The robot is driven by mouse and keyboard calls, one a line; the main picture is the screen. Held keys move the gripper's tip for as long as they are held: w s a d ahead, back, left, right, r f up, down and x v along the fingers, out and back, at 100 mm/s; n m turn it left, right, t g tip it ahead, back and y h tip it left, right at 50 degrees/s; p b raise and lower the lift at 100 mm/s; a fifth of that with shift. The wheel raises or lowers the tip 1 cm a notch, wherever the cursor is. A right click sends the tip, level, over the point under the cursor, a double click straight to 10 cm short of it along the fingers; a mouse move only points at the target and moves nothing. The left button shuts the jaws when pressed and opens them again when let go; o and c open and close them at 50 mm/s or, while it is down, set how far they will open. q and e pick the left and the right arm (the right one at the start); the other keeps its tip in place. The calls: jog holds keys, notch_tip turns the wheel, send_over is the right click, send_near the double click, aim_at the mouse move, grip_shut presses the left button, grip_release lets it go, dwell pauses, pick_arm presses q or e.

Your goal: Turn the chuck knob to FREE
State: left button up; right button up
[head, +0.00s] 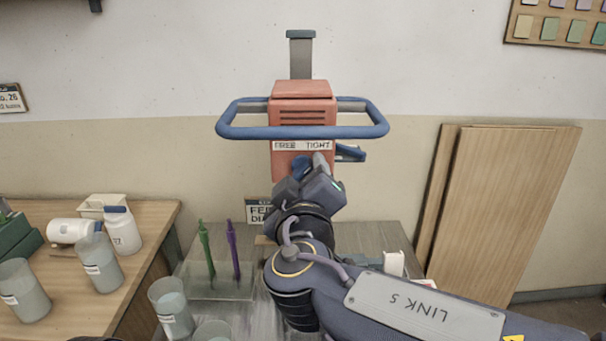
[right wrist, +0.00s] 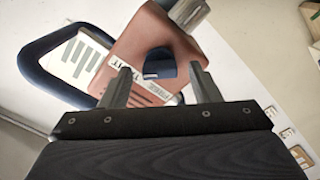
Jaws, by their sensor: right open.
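The red mixer head (head: 303,105) stands upright in front of the wall, with a blue ring handle (head: 250,132) around it. A white strip on its front reads FREE (head: 285,146) at left and TIGHT (head: 318,145) at right. In the right wrist view, the blue chuck knob (right wrist: 158,63) sits between the two grey fingers. My right gripper (head: 311,164) is open just below the label strip, and it also shows in the right wrist view (right wrist: 158,88). Whether a finger touches the knob, I cannot tell. In the head view, my gripper hides most of the knob area.
Below stand a holder with green (head: 206,250) and purple (head: 233,248) sticks and several grey cups (head: 172,310). A wooden table (head: 150,225) with white bottles is at left. Wooden boards (head: 500,200) lean on the wall at right. Wall space beside the mixer is free.

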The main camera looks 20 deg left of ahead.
jog(key=c, duration=1)
